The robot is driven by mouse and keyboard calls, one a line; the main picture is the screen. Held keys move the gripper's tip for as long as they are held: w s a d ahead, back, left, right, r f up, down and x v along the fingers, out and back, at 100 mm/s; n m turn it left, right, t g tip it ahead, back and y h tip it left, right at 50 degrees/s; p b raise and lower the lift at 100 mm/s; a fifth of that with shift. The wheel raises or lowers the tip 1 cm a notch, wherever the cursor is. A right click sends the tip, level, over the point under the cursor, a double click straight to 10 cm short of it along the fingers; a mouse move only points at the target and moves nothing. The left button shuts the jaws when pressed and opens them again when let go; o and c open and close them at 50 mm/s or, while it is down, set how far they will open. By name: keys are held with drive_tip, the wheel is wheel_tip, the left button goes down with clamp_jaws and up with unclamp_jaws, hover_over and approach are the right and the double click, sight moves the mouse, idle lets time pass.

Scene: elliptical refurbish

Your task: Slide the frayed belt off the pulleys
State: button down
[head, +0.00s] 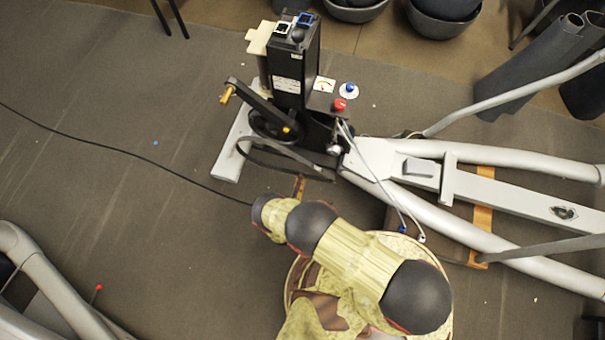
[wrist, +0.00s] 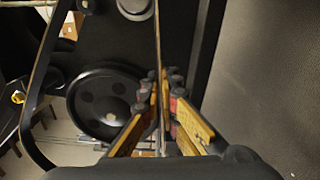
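The frayed belt (head: 282,168) is a thin black loop that sags below the pulley housing in the head view. In the wrist view one strand of the belt (wrist: 158,35) runs edge-on between my fingertips, and another curves down the left side, apart from the large black pulley (wrist: 108,100). A smaller round pulley (wrist: 135,6) shows at the top edge. My gripper (wrist: 163,92) has its orange fingers closed together on the near strand; in the head view it (head: 299,187) is just below the housing. Whether the belt still touches a pulley is hidden.
The black upright unit (head: 291,75) bears a red knob (head: 339,104) and a crank arm with a yellow handle (head: 227,95). The white frame (head: 385,150) extends right. A black cable (head: 110,150) crosses the floor. The floor at left is mostly clear.

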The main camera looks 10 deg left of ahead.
drive_tip(key=shift+s+a, duration=0.15)
drive_tip(key=shift+s, duration=0.7)
drive_tip(key=shift+s+a, duration=0.1)
drive_tip(key=shift+s, duration=0.7)
